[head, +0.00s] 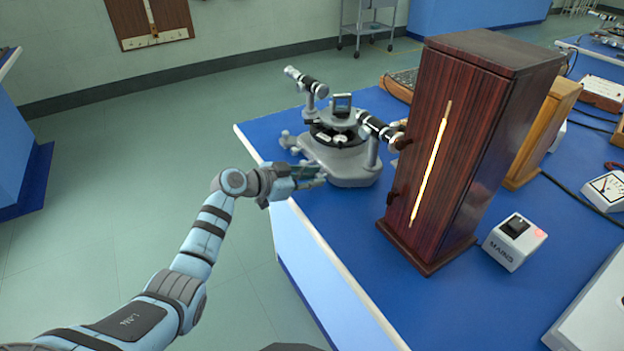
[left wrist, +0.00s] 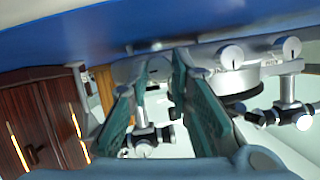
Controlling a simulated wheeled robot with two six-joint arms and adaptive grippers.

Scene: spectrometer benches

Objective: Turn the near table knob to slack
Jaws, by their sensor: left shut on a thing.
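The grey spectrometer (head: 345,165) stands on the blue bench near its left corner, with a round table and two telescope-like tubes. My left gripper (head: 318,176) reaches in from the left, low at the spectrometer's near side. It is shut on what appears to be the near table knob, mostly hidden by the fingers in the head view. In the left wrist view, which is upside down, the left gripper's fingers (left wrist: 160,72) have a grey part between them. Other grey knobs with dark marks, one of them a round knob (left wrist: 230,57), show to the right. My right gripper is not in view.
A tall dark wooden lamp housing (head: 450,150) with a bright slit stands to the right of the spectrometer. A white mains switch box (head: 514,242) is beside it. The bench's pale edge (head: 330,270) runs below my left gripper. The floor at left is clear.

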